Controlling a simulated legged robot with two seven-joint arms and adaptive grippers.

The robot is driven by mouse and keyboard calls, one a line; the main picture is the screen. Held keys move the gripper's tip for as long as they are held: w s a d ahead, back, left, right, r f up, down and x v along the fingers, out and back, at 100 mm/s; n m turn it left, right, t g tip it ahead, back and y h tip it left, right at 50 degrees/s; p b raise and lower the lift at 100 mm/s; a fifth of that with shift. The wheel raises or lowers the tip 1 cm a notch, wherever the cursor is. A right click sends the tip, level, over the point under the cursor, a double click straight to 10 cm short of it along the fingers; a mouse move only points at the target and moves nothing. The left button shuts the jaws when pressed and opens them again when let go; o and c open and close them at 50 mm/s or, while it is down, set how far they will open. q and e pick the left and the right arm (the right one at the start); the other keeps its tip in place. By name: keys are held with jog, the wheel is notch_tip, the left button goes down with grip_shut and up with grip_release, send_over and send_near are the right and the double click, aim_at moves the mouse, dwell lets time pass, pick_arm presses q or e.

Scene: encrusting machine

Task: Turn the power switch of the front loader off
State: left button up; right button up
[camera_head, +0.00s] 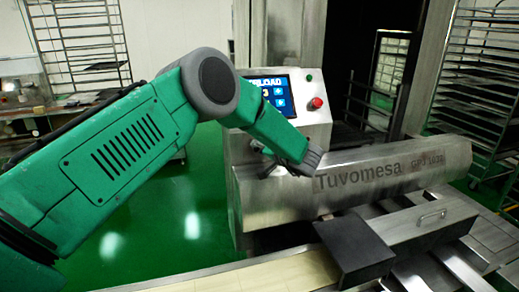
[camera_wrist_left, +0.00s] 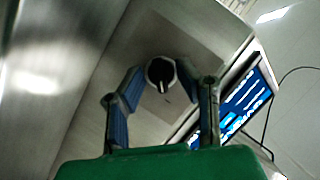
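The power switch (camera_wrist_left: 161,73) is a round knob with a dark centre and a pale bar, set on a flat metal face in the left wrist view. In the head view it is hidden behind my left arm and the machine's side. My left gripper (camera_wrist_left: 158,76) is open, with one finger on either side of the switch. I cannot tell whether the fingertips touch it. In the head view my left gripper (camera_head: 264,168) is mostly hidden by its wrist, at the machine's side below the control panel. My right gripper is not in view.
The control panel (camera_head: 311,126) has a lit blue screen (camera_head: 271,95), a red knob (camera_head: 316,103) and a small green button (camera_head: 308,77). The steel machine housing (camera_head: 400,170) lies to the right. A dark plate (camera_head: 352,247) sits in front. Racks stand behind.

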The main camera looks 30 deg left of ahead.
pick_arm(q)
jog(key=shift+w+d, duration=0.2)
jog(key=shift+d, duration=0.45)
jog(key=shift+c, duration=0.4)
jog(key=shift+s+r, duration=0.1)
grip_shut()
jog(key=shift+s+a, duration=0.2)
jog(key=shift+a, duration=0.05)
jog(key=shift+a+f, duration=0.2)
jog(key=shift+a, duration=0.25)
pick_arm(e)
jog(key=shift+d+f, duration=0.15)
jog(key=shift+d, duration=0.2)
pick_arm(q)
jog(key=shift+d, duration=0.1)
